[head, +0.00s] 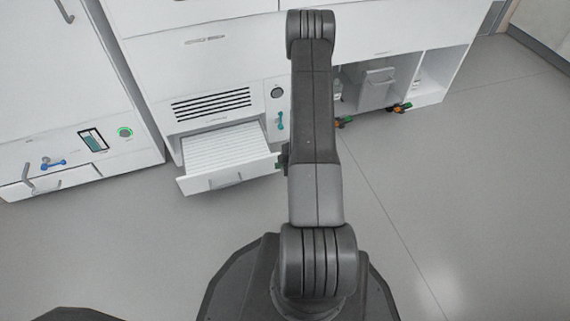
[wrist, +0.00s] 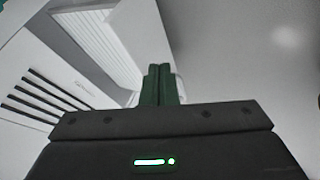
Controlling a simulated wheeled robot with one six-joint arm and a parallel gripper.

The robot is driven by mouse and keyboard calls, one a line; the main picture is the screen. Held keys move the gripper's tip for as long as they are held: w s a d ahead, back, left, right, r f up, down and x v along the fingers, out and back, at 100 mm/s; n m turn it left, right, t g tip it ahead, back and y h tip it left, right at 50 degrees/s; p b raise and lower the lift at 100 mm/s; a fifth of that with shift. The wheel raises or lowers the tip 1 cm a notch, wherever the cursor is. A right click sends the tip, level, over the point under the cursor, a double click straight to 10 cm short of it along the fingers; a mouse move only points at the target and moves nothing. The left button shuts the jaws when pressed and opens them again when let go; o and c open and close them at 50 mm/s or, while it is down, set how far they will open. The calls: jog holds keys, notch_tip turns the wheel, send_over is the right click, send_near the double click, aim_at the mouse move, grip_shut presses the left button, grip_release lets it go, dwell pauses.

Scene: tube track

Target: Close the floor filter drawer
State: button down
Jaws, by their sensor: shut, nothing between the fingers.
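The floor filter drawer (head: 222,183) is pulled out of the low part of the white cabinet, beneath a black slotted vent (head: 211,104). Its white ribbed filter shows inside, and its front has a small handle. In the wrist view the drawer's ribbed inside (wrist: 98,28) lies at the upper left, beyond my gripper. My gripper (wrist: 159,70) is shut with its green fingers together and nothing between them. In the head view my arm hides most of the gripper, which shows beside the drawer's right end. I cannot tell whether it touches the drawer.
A white unit at left has a drawer (head: 48,180) with a handle, partly open, and a blue valve handle (head: 53,163). Right of my arm is an open bay with a grey bin (head: 378,88) and orange-green parts (head: 399,108). The grey floor (head: 470,190) at right is clear.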

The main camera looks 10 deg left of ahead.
aim_at(266, 161)
jog(key=shift+w+a+f+b, duration=0.6)
jog(key=shift+w+a+f, duration=0.2)
jog(key=shift+w+a, duration=0.3)
jog(key=shift+w+a+f+b, duration=0.55)
jog(key=shift+w+a+f, duration=0.25)
jog(key=shift+w+a, duration=0.25)
jog(key=shift+w, duration=0.1)
